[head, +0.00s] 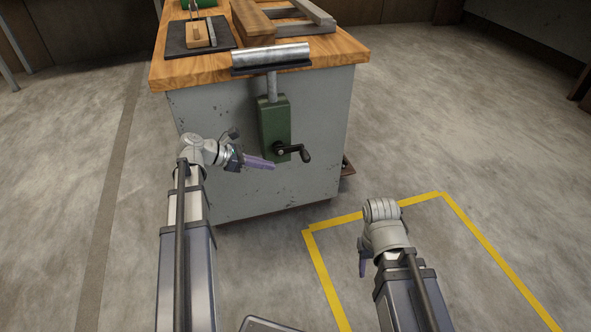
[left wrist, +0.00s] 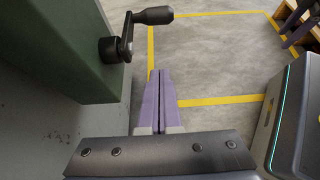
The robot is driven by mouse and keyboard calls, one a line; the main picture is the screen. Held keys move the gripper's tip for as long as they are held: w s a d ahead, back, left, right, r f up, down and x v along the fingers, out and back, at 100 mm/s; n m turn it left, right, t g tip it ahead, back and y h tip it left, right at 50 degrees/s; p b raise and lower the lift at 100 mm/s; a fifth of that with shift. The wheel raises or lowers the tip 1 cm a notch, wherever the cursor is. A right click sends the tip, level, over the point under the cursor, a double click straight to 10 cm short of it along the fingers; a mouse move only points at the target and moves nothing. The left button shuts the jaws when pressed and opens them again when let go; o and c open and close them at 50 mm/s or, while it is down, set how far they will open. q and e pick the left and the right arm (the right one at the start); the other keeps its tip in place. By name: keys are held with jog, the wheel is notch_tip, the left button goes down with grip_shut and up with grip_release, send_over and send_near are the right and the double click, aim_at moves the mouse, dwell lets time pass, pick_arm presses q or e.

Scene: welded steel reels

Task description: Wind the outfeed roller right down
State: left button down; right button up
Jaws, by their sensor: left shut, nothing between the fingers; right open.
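The outfeed roller (head: 271,56) is a silver cylinder on a post at the bench end, about level with the bench top. Its post (head: 271,84) enters a green gearbox (head: 271,118) on the grey cabinet side. A black crank (head: 293,150) with a knob sticks out to the right of the box; the crank (left wrist: 128,38) also shows in the left wrist view. My left gripper (head: 272,165) is shut and empty, just below and left of the crank; its purple fingers (left wrist: 160,80) lie together, apart from the handle. My right gripper (head: 362,265) hangs low over the floor, its fingers mostly hidden.
The wooden bench top (head: 185,72) carries a black mat (head: 175,43) with a small wooden device, a wooden beam (head: 252,20) and a grey frame (head: 318,15). Yellow tape (head: 325,278) marks a floor area around my right arm. The floor to the right is clear.

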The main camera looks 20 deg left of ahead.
pick_arm(q)
jog(key=b+x, duration=0.5)
jog(key=x, duration=0.5)
jog(key=shift+w+d+r+p, duration=0.1)
jog(key=shift+d+r+p, duration=0.1)
jog(key=shift+r+p, duration=0.8)
jog(key=shift+w+d+r+p, duration=0.1)
jog(key=shift+d+r+p, duration=0.05)
jog(key=shift+r+p, duration=0.8)
jog(key=shift+d+r+p, duration=0.1)
jog(key=shift+r+p, duration=0.45)
jog(key=shift+p, duration=0.05)
